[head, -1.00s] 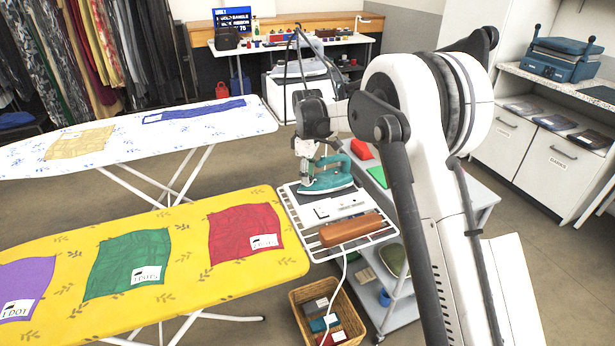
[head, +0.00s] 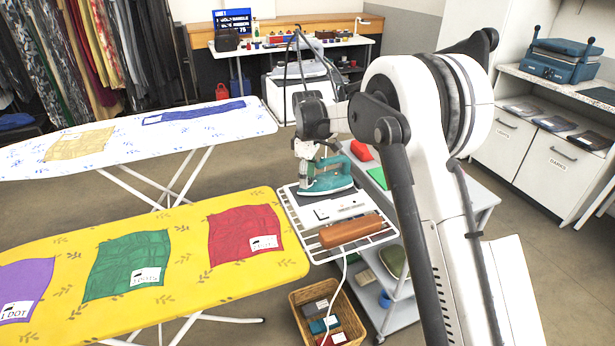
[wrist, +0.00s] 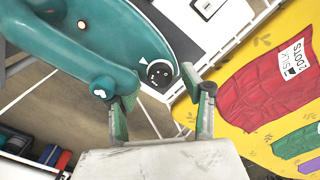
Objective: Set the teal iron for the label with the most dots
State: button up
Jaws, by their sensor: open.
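The teal iron (head: 325,180) rests on the wire rack (head: 296,222) at the end of the yellow board. Its black round dial (wrist: 160,73) shows in the wrist view, with small light dots and a white triangle mark beside it. My open gripper (wrist: 163,106) is right at the dial, which lies just beyond and between the fingertips; contact cannot be told. On the board, the red cloth's label (wrist: 293,60) reads silk, 2 dots. The purple cloth's label (head: 16,312) reads 1 dot. The green cloth's label (head: 147,276) says dots, its number too small to read surely.
A brown block (head: 345,232) lies on the rack close to the iron. A basket (head: 329,318) with several small items stands below. A white board (head: 75,165) with yellow and blue cloths is behind. Open floor lies at the right.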

notch_tip(320, 180, up, 12)
dwell(0.6)
jog(key=s+a+n+t+h+p, duration=0.25)
jog(key=a+n+h, duration=0.2)
jog(key=n, duration=0.45)
jog(key=shift+g+y, duration=0.25)
jog(key=b+x, duration=0.2)
jog(key=x, duration=1)
jog(key=shift+f, duration=0.4)
jog(key=shift+w, duration=0.1)
grip_shut()
